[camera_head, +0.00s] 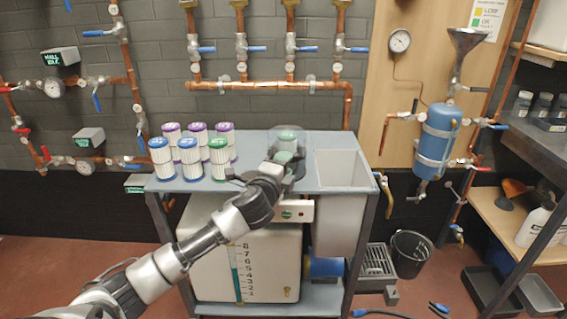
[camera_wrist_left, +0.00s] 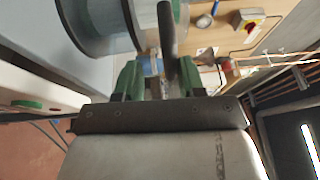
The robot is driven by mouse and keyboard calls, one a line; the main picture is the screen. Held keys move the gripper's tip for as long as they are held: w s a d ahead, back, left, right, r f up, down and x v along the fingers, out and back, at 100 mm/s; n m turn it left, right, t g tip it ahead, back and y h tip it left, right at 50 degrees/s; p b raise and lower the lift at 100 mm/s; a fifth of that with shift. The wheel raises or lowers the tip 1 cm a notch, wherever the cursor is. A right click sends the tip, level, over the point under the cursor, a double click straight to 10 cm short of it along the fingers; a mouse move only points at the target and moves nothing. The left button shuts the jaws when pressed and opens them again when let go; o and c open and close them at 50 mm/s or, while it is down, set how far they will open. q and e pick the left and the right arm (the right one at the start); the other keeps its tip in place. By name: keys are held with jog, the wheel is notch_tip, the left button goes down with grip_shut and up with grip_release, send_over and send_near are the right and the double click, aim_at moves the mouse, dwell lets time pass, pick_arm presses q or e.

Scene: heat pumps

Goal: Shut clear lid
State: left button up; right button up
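A clear housing with a see-through lid (camera_head: 291,131) stands on the grey bench, with a green-capped filter (camera_head: 286,143) inside. My left gripper (camera_head: 283,163) is at the near side of this housing and partly hides it; I cannot tell the lid's angle. In the left wrist view, clear round plastic (camera_wrist_left: 105,38) with a dark rim fills the upper left. The green fingers of my left gripper (camera_wrist_left: 158,82) are apart. A dark bar (camera_wrist_left: 167,32) shows beyond and between them; I cannot tell whether they touch it. My right gripper is not in view.
Several filters with blue, purple and green caps (camera_head: 191,150) stand on the bench (camera_head: 250,180) left of the housing. A grey open bin (camera_head: 342,172) is set at its right. Copper pipes with blue-handled valves (camera_head: 273,86) run along the wall behind.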

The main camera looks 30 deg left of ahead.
pick_arm(q)
jog(key=shift+r, duration=0.15)
jog(key=s+d, duration=0.1)
jog(key=s, duration=0.9)
jog(key=shift+s+d+f, duration=0.3)
jog(key=shift+d, duration=0.05)
